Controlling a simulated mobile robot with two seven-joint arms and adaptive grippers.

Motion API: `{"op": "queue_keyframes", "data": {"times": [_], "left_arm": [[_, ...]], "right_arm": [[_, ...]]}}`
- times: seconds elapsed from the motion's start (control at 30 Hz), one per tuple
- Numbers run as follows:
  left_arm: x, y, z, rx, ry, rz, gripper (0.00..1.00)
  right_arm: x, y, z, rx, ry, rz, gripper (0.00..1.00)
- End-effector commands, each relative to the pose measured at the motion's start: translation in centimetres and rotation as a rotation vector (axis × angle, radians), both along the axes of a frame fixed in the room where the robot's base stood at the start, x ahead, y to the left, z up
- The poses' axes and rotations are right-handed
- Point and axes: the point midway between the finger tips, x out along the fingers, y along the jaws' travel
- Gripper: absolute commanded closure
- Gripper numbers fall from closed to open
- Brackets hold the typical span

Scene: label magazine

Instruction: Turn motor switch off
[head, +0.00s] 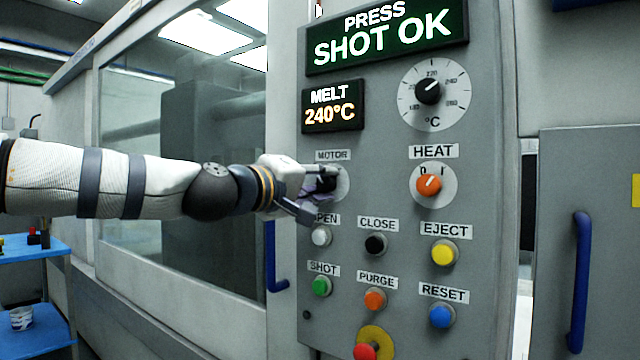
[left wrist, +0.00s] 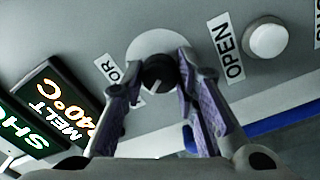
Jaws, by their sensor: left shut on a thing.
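The motor switch is a black round knob (left wrist: 158,74) on a pale disc, beneath the MOTOR label (head: 333,155) on the grey control panel (head: 480,300). My left gripper (head: 322,190) is at the knob, with its arm coming in from the left. In the left wrist view the two fingers (left wrist: 158,82) stand on either side of the knob and are shut on it. A short light mark shows on the knob's face. In the head view the fingers hide much of the knob and its disc. My right gripper is not in view.
Right of the motor switch is the orange HEAT knob (head: 429,184). Below are several buttons, among them the white OPEN button (head: 321,236) and black CLOSE button (head: 375,244). A red knob (head: 365,351) on yellow sits lowest. A blue handle (head: 275,262) is left of the panel.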

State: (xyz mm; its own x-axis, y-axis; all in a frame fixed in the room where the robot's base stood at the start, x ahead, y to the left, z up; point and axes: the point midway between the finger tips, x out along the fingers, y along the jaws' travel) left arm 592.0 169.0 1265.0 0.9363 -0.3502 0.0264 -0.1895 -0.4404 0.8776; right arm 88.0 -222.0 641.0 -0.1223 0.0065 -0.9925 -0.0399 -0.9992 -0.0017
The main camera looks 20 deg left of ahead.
Motion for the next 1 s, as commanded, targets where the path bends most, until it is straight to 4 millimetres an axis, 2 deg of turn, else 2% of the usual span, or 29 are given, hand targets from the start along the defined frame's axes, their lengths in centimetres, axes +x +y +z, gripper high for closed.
{"op": "queue_keyframes", "data": {"times": [0.63,0.67,0.73,1.0], "left_arm": [[-0.02,-0.06,0.1,-0.042,0.013,-0.001,1.0],[-0.01,-0.06,0.11,-0.042,0.013,-0.001,0.68],[-0.01,-0.05,0.1,-0.041,0.013,-0.001,0.52],[-0.03,-0.02,0.06,-0.041,0.014,-0.001,0.52]], "right_arm": [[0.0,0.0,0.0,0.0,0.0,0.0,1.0],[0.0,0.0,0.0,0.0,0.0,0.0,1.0],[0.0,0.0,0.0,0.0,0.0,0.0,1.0],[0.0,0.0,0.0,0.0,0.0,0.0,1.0]]}}
